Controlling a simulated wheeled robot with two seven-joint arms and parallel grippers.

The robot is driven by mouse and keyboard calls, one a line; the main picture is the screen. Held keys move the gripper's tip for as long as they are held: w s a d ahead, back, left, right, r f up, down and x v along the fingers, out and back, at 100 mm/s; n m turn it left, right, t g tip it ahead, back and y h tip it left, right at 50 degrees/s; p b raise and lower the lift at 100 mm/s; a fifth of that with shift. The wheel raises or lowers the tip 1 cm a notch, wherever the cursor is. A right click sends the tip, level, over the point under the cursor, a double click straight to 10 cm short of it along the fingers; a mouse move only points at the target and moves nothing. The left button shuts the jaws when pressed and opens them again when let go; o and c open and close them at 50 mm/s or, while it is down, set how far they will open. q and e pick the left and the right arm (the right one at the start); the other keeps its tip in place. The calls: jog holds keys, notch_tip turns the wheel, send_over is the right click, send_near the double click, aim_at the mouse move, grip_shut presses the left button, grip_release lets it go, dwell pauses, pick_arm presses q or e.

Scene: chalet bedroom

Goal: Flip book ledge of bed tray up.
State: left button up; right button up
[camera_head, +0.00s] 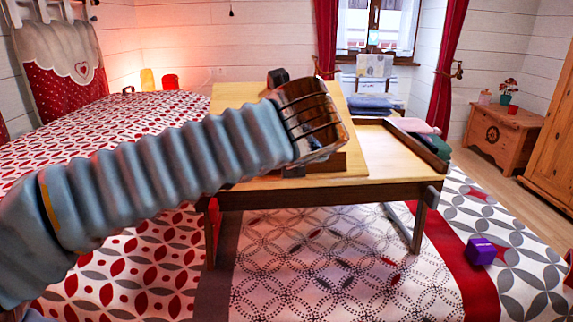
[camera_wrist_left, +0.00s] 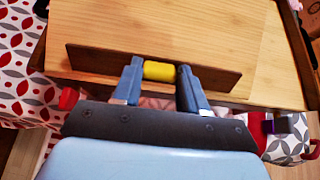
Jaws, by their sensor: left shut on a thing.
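The wooden bed tray (camera_head: 395,160) stands on dark legs on the bed. Its light wood book panel (camera_head: 236,98) is tilted up; it also shows in the left wrist view (camera_wrist_left: 170,22). The dark brown book ledge (camera_wrist_left: 100,61) stands out along the panel's lower edge. My left gripper (camera_wrist_left: 159,74) is at the middle of the ledge, shut on a yellow cylindrical piece (camera_wrist_left: 159,70) there. How that piece joins the ledge is hidden. In the head view my left arm covers much of the panel and the fingertips. My right gripper is not in view.
A patterned bedspread (camera_head: 330,270) lies under the tray. A purple block (camera_head: 480,251) lies right of it. Folded cloths (camera_head: 372,105) are stacked behind the tray. A wooden cabinet (camera_head: 505,135) stands at the right, with open floor before it.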

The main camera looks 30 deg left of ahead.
pick_arm(q)
jog(key=shift+s+d+f+t+y+b, duration=0.35)
jog(key=shift+f+t+y+b, duration=0.55)
jog(key=shift+b, duration=1.65)
jog(key=shift+s+d+f+t+y+b, duration=0.4)
jog(key=shift+t+y+b, duration=0.65)
jog(key=shift+t+b, duration=1.2)
jog(key=shift+s+d+f+t+y+b, duration=0.15)
jog(key=shift+s+f+t+y+b, duration=0.6)
jog(key=shift+b, duration=2.15)
jog(key=shift+w+r, duration=0.15)
jog(key=shift+w, duration=0.1)
jog(key=o, duration=1.1)
jog(key=shift+c, duration=0.2)
jog(key=p+v, duration=0.1)
jog(key=v, duration=1.2)
jog(key=shift+s+d+f, duration=0.15)
jog(key=shift+s+f, duration=0.1)
jog(key=shift+f, duration=0.25)
